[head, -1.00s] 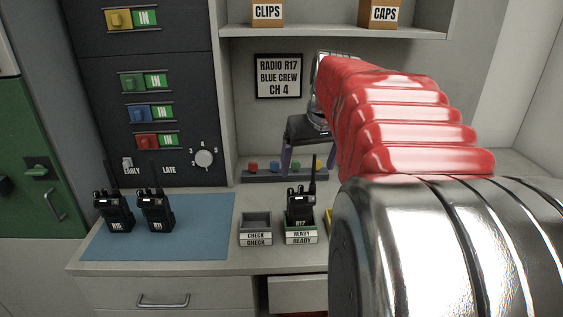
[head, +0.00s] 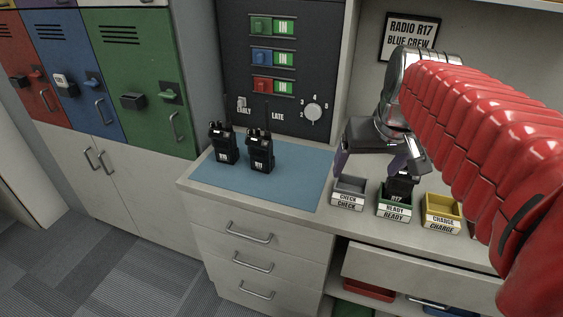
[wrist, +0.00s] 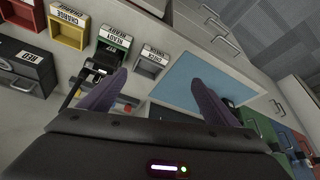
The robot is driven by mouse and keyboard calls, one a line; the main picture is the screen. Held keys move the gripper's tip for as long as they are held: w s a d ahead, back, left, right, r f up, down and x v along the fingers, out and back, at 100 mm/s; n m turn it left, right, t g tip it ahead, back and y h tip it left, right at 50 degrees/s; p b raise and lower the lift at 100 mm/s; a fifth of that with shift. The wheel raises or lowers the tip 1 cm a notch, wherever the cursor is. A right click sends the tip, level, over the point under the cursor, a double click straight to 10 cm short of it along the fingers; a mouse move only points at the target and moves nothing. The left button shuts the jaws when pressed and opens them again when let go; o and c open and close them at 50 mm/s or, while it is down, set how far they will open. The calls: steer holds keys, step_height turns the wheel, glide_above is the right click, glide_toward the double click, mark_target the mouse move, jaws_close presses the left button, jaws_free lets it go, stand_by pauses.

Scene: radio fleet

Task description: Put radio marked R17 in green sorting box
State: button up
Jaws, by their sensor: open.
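Radio R17 (head: 401,187) stands in the green sorting box (head: 394,208) labelled READY, on the counter. My gripper (head: 380,164) is open and empty, its purple fingers spread just behind and above the small boxes. Its right finger and the arm hide the top of the radio in the head view. In the wrist view, the black radio (wrist: 98,72) and the green box (wrist: 115,38) lie at the left, beside the left finger of my gripper (wrist: 160,82). No finger is closed around the radio. I cannot tell if the left finger touches it.
A grey CHECK box (head: 349,190) and a yellow CHARGE box (head: 441,210) flank the green one. Two other radios (head: 223,146) (head: 260,152) stand on the blue mat (head: 300,178). The mat's right part is clear. A drawer (head: 400,270) below the boxes looks pulled out.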

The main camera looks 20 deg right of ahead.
steer(key=s+a+f+n, duration=0.1)
steer(key=s+a+f, duration=0.3)
steer(key=a, duration=0.3)
steer(key=s+a+f+n+y, duration=0.1)
steer(key=s+a+f, duration=0.2)
steer(key=s+a, duration=0.2)
steer(key=shift+s+a+f+n+t, duration=0.3)
steer(key=shift+a+f+t, duration=0.1)
steer(key=shift+a, duration=0.6)
steer(key=shift+w, duration=0.1)
steer(key=shift+c, duration=0.4)
stand_by(2.1)
